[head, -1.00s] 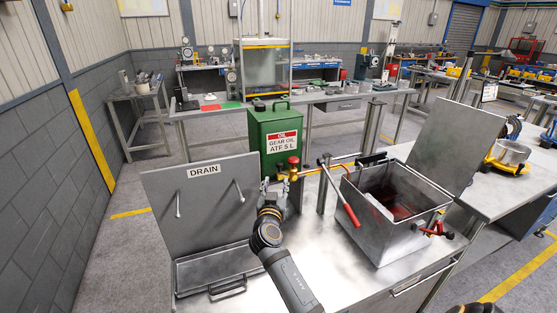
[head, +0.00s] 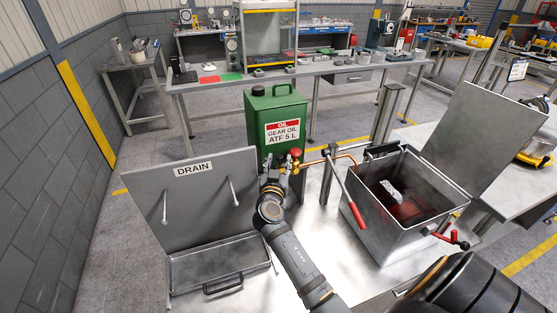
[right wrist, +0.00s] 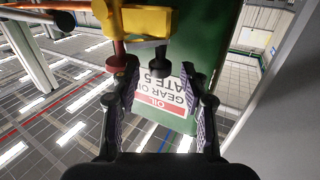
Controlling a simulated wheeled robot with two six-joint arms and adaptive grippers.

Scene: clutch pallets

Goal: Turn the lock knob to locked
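A red knob (head: 295,153) sits on a small yellow valve body (head: 297,165) in front of the green gear oil can. I cannot tell whether this is the lock knob or which way it is set. My right gripper (head: 284,170) is just to its left and below it in the head view. In the right wrist view, the red knob (right wrist: 117,60) and yellow body (right wrist: 148,20) show near the fingertips, beside the left finger. The right gripper (right wrist: 160,70) is open, with no object clearly held. My left gripper is out of view.
The green oil can (head: 275,112) stands behind the gripper. A drain tray (head: 215,262) with a raised lid (head: 200,200) is left. A long red-handled lever (head: 353,205) and an open metal bin (head: 385,250) are right. A smaller red handle (head: 460,240) sits on the bin's side.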

